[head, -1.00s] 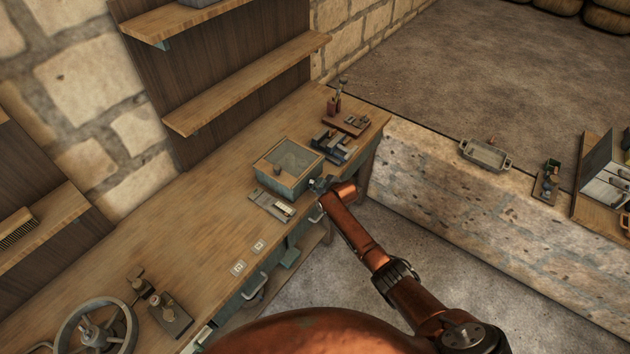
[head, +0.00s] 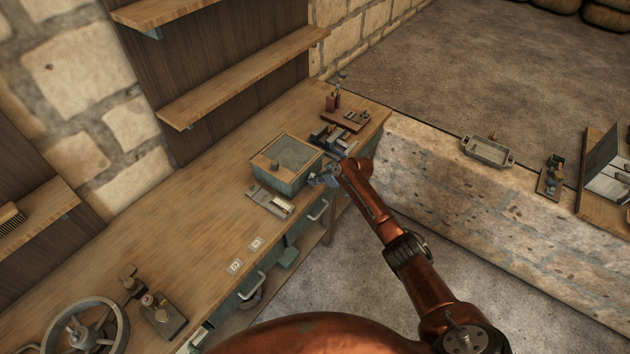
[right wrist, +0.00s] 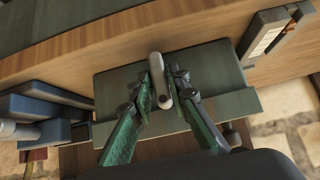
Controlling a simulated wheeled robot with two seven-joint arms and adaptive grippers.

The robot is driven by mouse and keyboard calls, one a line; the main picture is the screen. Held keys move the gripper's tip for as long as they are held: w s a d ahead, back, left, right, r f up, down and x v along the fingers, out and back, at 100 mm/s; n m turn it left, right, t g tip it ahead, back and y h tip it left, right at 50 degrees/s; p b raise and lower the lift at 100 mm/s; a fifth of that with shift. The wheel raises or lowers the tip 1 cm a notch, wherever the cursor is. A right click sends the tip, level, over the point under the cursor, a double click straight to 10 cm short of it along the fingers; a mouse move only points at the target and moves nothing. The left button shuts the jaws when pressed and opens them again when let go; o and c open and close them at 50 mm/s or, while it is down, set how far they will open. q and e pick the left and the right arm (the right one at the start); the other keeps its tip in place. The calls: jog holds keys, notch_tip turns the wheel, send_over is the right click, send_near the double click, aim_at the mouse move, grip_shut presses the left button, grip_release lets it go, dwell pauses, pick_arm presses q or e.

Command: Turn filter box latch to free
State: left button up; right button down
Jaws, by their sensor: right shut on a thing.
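The filter box (head: 279,179) stands on the wooden bench, a teal box with a framed, greyish top and a small dark knob on it. Its side fills the middle of the right wrist view (right wrist: 214,72). The latch (right wrist: 158,76), a pale rounded bar, lies on that side, upright in the right wrist view. My right gripper (right wrist: 162,86) has its green fingers on both sides of the latch and is shut on it. In the head view my right gripper (head: 323,180) is at the box's front right corner. My left gripper is not in view.
A slotted dark block (head: 333,140) and a red-brown stand (head: 346,119) sit right of the box. A flat gauge plate (head: 270,200) lies in front of it. A handwheel (head: 85,332) is at lower left.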

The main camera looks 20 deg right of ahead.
jog(key=c, duration=1.9)
grip_release()
jog(key=shift+c, duration=0.2)
jog(key=v, duration=1.2)
